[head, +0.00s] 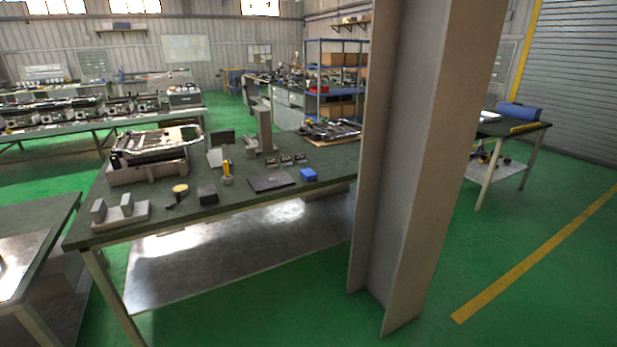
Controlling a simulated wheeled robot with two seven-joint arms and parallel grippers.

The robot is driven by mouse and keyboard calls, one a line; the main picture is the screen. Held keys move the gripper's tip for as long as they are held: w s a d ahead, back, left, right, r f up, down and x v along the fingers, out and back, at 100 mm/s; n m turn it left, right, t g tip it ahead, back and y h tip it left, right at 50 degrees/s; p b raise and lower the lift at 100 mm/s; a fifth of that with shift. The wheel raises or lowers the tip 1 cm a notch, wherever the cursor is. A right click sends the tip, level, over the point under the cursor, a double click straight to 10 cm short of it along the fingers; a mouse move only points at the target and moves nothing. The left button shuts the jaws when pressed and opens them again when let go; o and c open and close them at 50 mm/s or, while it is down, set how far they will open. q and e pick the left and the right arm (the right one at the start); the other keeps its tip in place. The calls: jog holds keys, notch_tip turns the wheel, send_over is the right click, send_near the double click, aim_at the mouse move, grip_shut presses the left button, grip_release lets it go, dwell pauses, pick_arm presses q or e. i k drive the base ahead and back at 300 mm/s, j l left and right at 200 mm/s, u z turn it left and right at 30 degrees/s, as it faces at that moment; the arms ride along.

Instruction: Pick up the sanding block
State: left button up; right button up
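A workbench with a dark green top (165,217) stands ahead, left of a large steel column. Several small block-shaped things lie on it, and I cannot tell for sure which is the sanding block. A blue block (308,174) lies near the bench's front edge, close to the column. A dark grey block (208,194) lies farther left. Two light grey blocks (127,204) stand on a pale plate at the left front corner. Neither of my grippers is in view.
The steel column (420,150) hides the bench's right end. A dark flat plate (271,182), a yellow-topped tool (227,172) and a metal assembly (152,150) also sit on the bench. Another table (30,235) stands at lower left. Green floor (500,250) is open at right.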

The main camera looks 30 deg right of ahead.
aim_at(308, 175)
jog(key=i+l+z, duration=0.1)
jog(key=i, duration=0.3)
jog(key=i+l+z, duration=0.15)
jog(key=i, duration=0.25)
jog(key=l, duration=0.05)
